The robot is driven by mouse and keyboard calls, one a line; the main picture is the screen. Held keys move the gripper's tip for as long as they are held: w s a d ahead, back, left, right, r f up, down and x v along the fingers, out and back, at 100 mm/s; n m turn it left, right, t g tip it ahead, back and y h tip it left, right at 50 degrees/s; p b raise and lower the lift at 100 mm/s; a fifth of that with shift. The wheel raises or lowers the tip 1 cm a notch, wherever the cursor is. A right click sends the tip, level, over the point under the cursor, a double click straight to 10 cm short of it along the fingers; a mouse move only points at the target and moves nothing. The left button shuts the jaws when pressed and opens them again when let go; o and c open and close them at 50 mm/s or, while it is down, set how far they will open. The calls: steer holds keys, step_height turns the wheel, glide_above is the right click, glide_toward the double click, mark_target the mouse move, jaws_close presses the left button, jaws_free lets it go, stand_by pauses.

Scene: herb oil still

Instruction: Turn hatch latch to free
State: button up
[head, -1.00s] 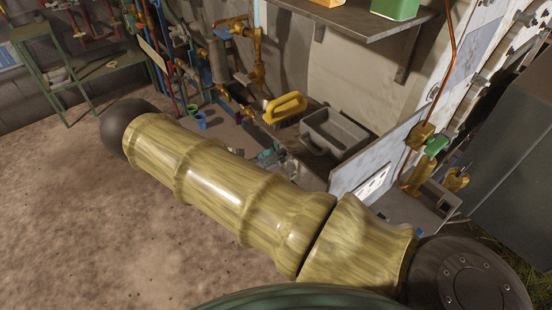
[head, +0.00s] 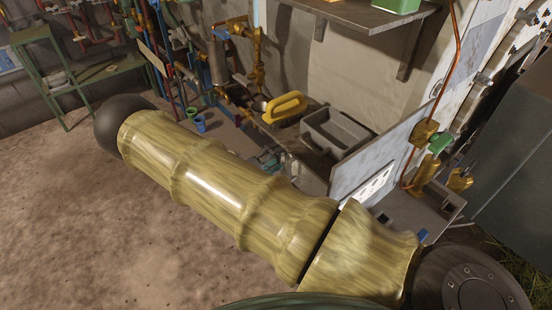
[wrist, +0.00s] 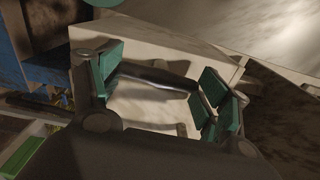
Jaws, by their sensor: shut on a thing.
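My gripper (wrist: 160,88) shows in the wrist view, with green pads on its fingers to the left and right. A dark, slim bar (wrist: 155,76) lies between the pads, in front of a pale panel (wrist: 150,108), and the gripper is shut on it. It looks like the hatch latch, but its pivot and full shape are hidden by the fingers and shadow, so I cannot tell its turned position. In the head view my gripper is out of sight, and I cannot make out the latch there.
In the head view a grey bin (head: 345,130) and a yellow-handled thing (head: 285,108) sit on a low bench beyond my arm. Pipes and brass valves (head: 425,133) line the wall at right. A green metal stand (head: 85,75) is at left. Bare floor lies at lower left.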

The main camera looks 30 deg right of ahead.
steer(key=shift+o, duration=0.2)
steer(key=shift+w+r+n, duration=0.25)
steer(key=shift+w+n, duration=0.05)
steer(key=shift+n, duration=0.2)
steer(key=shift+f, duration=0.1)
steer(key=o, duration=1)
steer(key=shift+s, duration=0.1)
steer(key=shift+o, duration=0.2)
steer(key=shift+s+f, duration=0.1)
steer(key=shift+a, duration=0.1)
steer(key=a, duration=1.1)
steer(key=shift+s+a, duration=0.4)
steer(key=shift+s, duration=0.05)
